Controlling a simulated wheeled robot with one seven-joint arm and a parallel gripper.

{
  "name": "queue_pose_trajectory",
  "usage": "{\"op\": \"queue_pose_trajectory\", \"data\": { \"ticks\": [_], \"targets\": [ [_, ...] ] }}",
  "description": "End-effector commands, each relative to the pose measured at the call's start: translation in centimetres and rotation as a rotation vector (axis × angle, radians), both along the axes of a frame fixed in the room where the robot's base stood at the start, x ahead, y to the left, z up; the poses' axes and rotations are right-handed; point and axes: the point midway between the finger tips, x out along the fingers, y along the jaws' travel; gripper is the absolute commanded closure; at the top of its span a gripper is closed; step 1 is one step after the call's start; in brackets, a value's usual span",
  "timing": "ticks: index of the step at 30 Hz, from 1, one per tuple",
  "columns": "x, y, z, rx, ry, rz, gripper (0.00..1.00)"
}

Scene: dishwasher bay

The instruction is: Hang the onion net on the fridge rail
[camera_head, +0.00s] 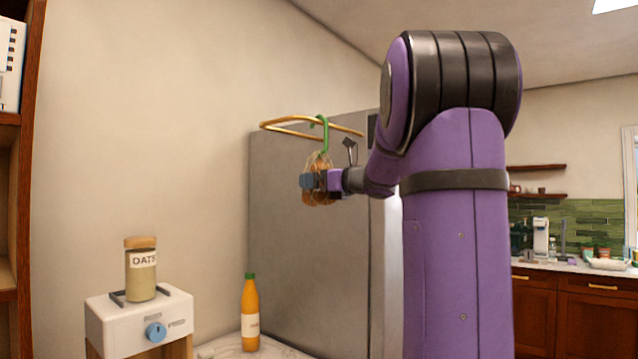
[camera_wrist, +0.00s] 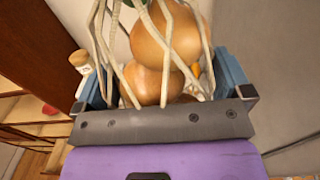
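The onion net (camera_head: 319,197) holds brown onions in pale mesh and has a green hook (camera_head: 324,135) at its top. My gripper (camera_head: 318,181) is around the net, off the floor, with a blue finger on each side. In the wrist view the onions (camera_wrist: 160,42) and cords fill the space between the fingers of my gripper (camera_wrist: 160,85). The brass fridge rail (camera_head: 285,132) sticks out at the top of the grey fridge (camera_head: 305,255). The hook's upper curve overlaps the rail in the head view; I cannot tell whether it rests on it.
A white appliance (camera_head: 140,318) with a blue knob carries an oats jar (camera_head: 141,272) at lower left. An orange bottle (camera_head: 250,315) stands on the pale counter (camera_head: 225,348) beside the fridge. A wooden shelf (camera_head: 25,180) edges the left.

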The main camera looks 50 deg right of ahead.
Motion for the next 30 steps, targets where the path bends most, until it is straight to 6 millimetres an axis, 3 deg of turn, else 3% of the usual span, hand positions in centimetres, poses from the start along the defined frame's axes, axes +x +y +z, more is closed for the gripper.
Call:
{"op": "queue_pose_trajectory", "data": {
  "ticks": [8,24,30],
  "targets": [
    [-0.5,-0.1,-0.1,0.001,0.002,-0.001,0.03],
    [-9.2,-0.7,0.0,0.000,0.000,-0.001,0.03],
    [-10.6,-0.9,0.0,0.001,0.000,-0.001,0.03]
  ]
}}
